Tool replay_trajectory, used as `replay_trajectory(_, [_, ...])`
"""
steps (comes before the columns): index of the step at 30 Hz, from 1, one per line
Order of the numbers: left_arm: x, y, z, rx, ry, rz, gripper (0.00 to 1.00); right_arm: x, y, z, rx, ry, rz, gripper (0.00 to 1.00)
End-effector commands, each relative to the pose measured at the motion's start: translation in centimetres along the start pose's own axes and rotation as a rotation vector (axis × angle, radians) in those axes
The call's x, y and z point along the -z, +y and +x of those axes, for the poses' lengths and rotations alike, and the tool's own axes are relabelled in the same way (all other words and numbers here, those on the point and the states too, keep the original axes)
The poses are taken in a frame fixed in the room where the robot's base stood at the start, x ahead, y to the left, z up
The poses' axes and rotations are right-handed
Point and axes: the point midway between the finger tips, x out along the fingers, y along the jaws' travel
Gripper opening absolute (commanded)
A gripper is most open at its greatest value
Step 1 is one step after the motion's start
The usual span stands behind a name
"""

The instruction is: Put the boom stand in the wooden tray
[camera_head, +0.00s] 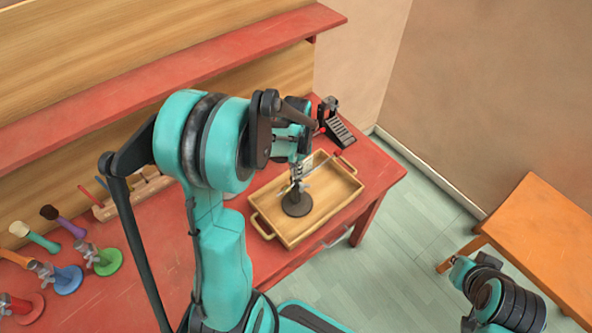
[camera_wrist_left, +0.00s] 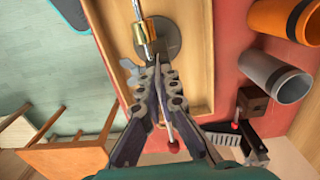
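The boom stand (camera_head: 297,205) has a dark round base, a short post and a thin boom with a red ball at one end. Its base is within the wooden tray (camera_head: 335,217) and looks upright; I cannot tell whether it presses on the floor. In the left wrist view the base (camera_wrist_left: 172,35) lies beyond my fingertips, with a brass piece on the boom beside it. My left gripper (camera_head: 299,165) is above the base, its fingers (camera_wrist_left: 160,70) closed together around the stand's upper part, hiding the grip point. Part of my right arm shows at lower right; its gripper is not visible.
A black pedal (camera_head: 336,123) stands behind the tray. Grey (camera_wrist_left: 270,75) and orange (camera_wrist_left: 285,18) cans show in the left wrist view. Several coloured stands and mallets are at the red table's left. A red shelf (camera_head: 170,75) runs above; an orange table (camera_head: 545,235) stands right.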

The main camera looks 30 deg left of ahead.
Motion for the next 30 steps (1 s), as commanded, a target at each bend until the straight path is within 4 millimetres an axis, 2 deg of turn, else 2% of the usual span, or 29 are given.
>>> replay_trajectory(7, [0.0, 0.0, 0.4, 0.000, 0.000, 0.000, 0.00, -0.3, 0.0, 0.4, 0.000, 0.000, 0.000, 0.00])
replay_trajectory(9, [0.0, 0.0, 0.3, 0.000, 0.000, 0.000, 0.20, -0.2, 0.0, 0.2, 0.000, 0.000, 0.000, 0.00])
replay_trajectory(10, [0.0, 0.0, 0.2, 0.000, 0.000, 0.000, 0.26, -0.2, 0.0, 0.2, 0.000, 0.000, 0.000, 0.00])
replay_trajectory(20, [0.0, 0.0, 0.0, 0.000, 0.000, 0.000, 0.26, -0.1, 0.0, 0.1, 0.000, 0.000, 0.000, 0.00])
replay_trajectory(25, [0.0, 0.0, -2.0, 0.000, 0.000, 0.000, 0.26, 0.3, 0.0, -0.4, 0.000, 0.000, 0.000, 0.00])
replay_trajectory(30, [0.0, 0.0, -5.9, 0.000, 0.000, 0.000, 0.26, 0.8, 0.0, -1.1, 0.000, 0.000, 0.000, 0.00])
